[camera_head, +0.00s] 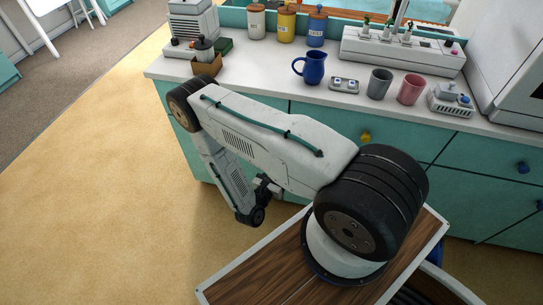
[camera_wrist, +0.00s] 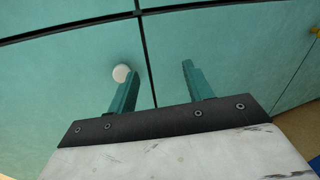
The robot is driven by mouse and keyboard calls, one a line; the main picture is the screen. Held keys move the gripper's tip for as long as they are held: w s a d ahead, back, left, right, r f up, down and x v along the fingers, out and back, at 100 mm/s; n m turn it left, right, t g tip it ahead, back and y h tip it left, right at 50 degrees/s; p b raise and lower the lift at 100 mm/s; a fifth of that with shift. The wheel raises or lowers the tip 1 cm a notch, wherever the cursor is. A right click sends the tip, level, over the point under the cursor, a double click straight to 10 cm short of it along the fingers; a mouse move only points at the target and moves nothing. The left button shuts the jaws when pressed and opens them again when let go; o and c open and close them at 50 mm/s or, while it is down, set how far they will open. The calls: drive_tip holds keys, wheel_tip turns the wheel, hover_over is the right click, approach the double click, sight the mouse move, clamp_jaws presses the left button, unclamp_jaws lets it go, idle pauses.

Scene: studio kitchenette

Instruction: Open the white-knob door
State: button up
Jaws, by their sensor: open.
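The white knob (camera_wrist: 121,73) is a small round ball on a teal door (camera_wrist: 60,85) in the wrist view. It sits left of a dark vertical seam and below a dark horizontal seam. My gripper (camera_wrist: 160,70) is open, with its two teal fingers apart and nothing held between them. The knob shows just left of the left finger's tip, outside the space between the fingers. I cannot tell whether the finger touches it. The door looks closed. In the head view my arm hides the white knob, and the gripper is mostly hidden too.
A yellow knob (camera_head: 365,137) and a blue knob (camera_head: 522,167) are on other teal fronts to the right. The white countertop (camera_head: 265,88) above holds a blue jug (camera_head: 311,68), mugs, canisters and appliances. Open yellow floor (camera_head: 115,200) lies to the left.

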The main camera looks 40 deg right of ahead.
drive_tip(key=w+a+f+n+t+y, duration=0.2)
drive_tip(key=w+f+t+y, duration=0.1)
drive_tip(key=w+t, duration=0.1)
drive_tip(key=x, duration=0.7)
drive_tip(key=shift+w+r, duration=0.3)
drive_tip(key=shift+r, duration=0.05)
drive_tip(key=shift+c, duration=0.3)
drive_tip(key=c, duration=1)
drive_tip(key=shift+s, duration=0.1)
clamp_jaws()
